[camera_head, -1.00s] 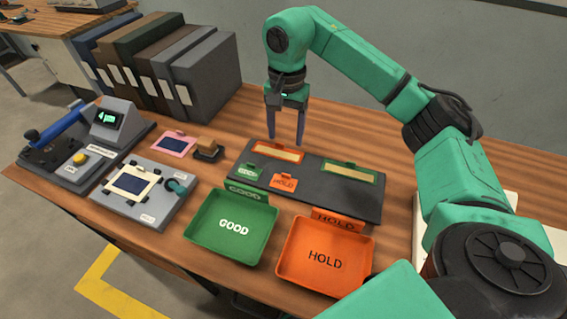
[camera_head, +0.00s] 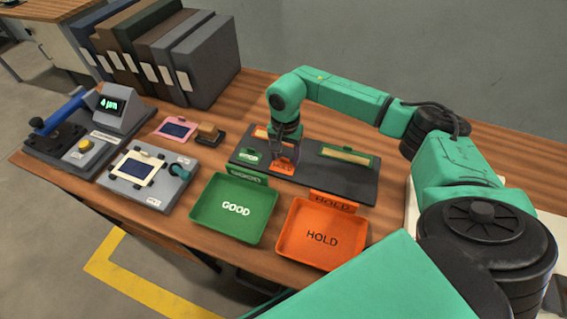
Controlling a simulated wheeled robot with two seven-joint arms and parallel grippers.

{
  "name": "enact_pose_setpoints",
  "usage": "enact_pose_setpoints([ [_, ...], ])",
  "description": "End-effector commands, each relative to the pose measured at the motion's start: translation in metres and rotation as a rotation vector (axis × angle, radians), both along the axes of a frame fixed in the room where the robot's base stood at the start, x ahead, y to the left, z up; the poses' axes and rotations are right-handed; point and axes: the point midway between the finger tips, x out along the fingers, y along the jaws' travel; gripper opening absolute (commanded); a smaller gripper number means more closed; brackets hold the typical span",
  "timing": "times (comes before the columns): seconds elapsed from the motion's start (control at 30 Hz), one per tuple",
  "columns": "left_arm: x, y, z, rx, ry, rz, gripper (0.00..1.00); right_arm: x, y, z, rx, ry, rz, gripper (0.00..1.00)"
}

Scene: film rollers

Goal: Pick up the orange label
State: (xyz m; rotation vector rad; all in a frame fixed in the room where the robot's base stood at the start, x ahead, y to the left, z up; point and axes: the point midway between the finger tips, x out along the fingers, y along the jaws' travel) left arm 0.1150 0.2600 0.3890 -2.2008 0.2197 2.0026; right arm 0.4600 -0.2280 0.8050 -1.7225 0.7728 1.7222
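The orange label (camera_head: 283,169) lies on the dark grey mat (camera_head: 330,185), behind the orange HOLD tray (camera_head: 322,240). My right gripper (camera_head: 285,165) points down over the orange label, its two fingers apart and their tips at or just above the label. I cannot tell whether the fingertips touch it. My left gripper is not in view.
A green GOOD label (camera_head: 249,156) lies just left of the orange label. A green-framed strip (camera_head: 347,152) and an orange-framed strip (camera_head: 261,132) lie behind. The green GOOD tray (camera_head: 235,208) stands in front. Grey binders (camera_head: 208,60) stand at the back left.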

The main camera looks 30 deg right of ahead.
Motion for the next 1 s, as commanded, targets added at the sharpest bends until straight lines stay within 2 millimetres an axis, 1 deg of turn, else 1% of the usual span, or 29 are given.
enact_pose_setpoints([
  [0.03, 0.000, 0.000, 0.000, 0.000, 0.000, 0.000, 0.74, 0.000, 0.000, 0.000, 0.000, 0.000, 0.000, 0.52],
  [0.07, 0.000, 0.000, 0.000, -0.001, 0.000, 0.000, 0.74, 0.000, 0.000, 0.000, 0.000, 0.000, 0.000, 0.41],
  [0.1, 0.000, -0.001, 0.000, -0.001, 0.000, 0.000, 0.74, 0.000, 0.000, 0.000, 0.000, 0.000, 0.000, 0.25],
  [0.17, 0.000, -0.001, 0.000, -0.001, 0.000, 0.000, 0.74, 0.000, 0.000, 0.000, 0.001, -0.001, 0.000, 0.02],
  [0.2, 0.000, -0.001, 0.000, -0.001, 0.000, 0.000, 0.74, 0.000, 0.000, 0.000, 0.000, 0.000, 0.000, 0.00],
  [0.5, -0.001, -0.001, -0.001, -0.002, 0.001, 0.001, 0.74, 0.000, 0.000, 0.002, 0.001, -0.001, 0.000, 0.00],
  [0.57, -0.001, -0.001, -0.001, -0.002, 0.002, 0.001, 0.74, 0.001, 0.000, 0.006, 0.001, -0.001, 0.000, 0.00],
  [0.67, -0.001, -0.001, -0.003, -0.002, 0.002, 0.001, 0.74, 0.001, 0.000, 0.017, 0.003, -0.003, -0.001, 0.00],
  [0.77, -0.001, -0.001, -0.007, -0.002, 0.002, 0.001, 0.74, 0.001, 0.000, 0.039, 0.001, -0.006, -0.001, 0.00],
  [0.83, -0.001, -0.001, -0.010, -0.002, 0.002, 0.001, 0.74, 0.002, 0.000, 0.061, 0.002, -0.008, -0.001, 0.00],
  [0.97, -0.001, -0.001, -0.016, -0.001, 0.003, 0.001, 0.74, 0.002, 0.001, 0.112, 0.002, -0.009, 0.001, 0.00],
  [1.0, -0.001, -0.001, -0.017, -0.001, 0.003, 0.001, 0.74, 0.002, 0.001, 0.128, 0.002, -0.008, 0.001, 0.00],
])
